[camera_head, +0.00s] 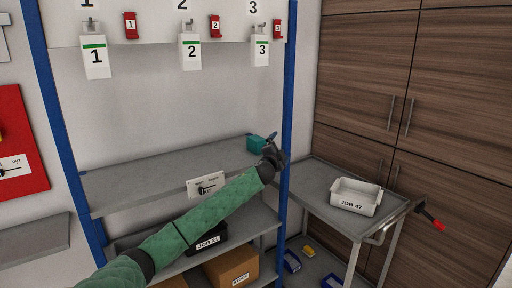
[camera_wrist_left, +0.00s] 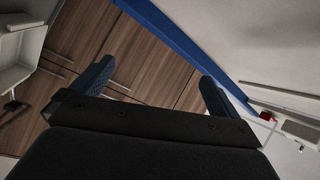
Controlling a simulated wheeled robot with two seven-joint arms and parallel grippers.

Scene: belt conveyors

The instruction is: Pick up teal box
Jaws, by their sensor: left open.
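The teal box (camera_head: 256,144) stands at the right end of the grey upper shelf (camera_head: 150,180), near the blue post. My left arm, in a green sleeve, reaches across from the lower left. Its gripper (camera_head: 272,144) is just right of the teal box and partly in front of it; whether they touch I cannot tell. In the left wrist view the gripper (camera_wrist_left: 150,85) has its two blue-padded fingers wide apart with nothing between them. The teal box does not show in that view. My right gripper is in neither view.
The blue rack post (camera_head: 288,100) stands close beside the gripper. A grey cart (camera_head: 320,205) at right carries a white bin (camera_head: 355,196) marked JOB 47. A black bin (camera_head: 208,240) and a cardboard box (camera_head: 232,266) sit on lower shelves. The upper shelf's left part is clear.

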